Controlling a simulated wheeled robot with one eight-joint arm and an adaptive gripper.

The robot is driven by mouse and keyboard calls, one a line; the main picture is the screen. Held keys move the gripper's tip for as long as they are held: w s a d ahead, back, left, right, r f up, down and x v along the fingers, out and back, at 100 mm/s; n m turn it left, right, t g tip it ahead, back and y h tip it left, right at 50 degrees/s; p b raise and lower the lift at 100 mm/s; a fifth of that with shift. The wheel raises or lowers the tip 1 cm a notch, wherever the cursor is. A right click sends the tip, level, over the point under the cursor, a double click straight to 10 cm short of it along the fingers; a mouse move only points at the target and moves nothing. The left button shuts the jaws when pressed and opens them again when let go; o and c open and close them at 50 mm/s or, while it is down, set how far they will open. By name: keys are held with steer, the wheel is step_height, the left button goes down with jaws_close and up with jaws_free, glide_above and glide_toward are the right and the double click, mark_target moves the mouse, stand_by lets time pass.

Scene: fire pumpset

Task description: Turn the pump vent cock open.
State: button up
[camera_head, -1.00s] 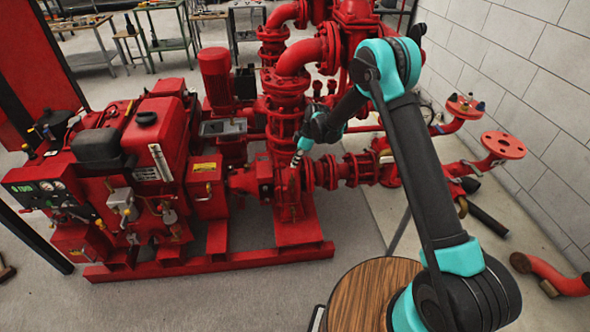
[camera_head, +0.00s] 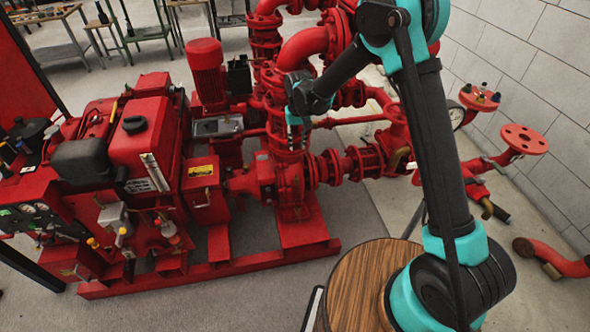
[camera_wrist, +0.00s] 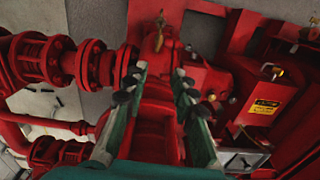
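A small brass-coloured fitting (camera_wrist: 160,21), which looks like the pump vent cock, stands on the red pump casing (camera_wrist: 152,44) near the top of the wrist view. I cannot make it out in the head view, where the red pump (camera_head: 284,182) sits below my gripper. My gripper (camera_wrist: 158,80) shows two green fingers with dark pads in the wrist view. They are apart, with nothing between them but the red pipework behind. In the head view my gripper (camera_head: 297,130) points down in front of the vertical red pipe, above the pump. The fitting lies beyond the fingertips, apart from them.
A red engine (camera_head: 140,150) with a control panel stands left of the pump. A flanged pipe (camera_head: 365,163) runs right from it. A round wooden top (camera_head: 360,285) is at the front. A block wall (camera_head: 535,75) bounds the right side.

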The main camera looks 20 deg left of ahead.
steer(key=shift+m, duration=0.3)
step_height(320, 180, down, 17)
steer(key=shift+f, duration=0.15)
stand_by(0.4)
jaws_close()
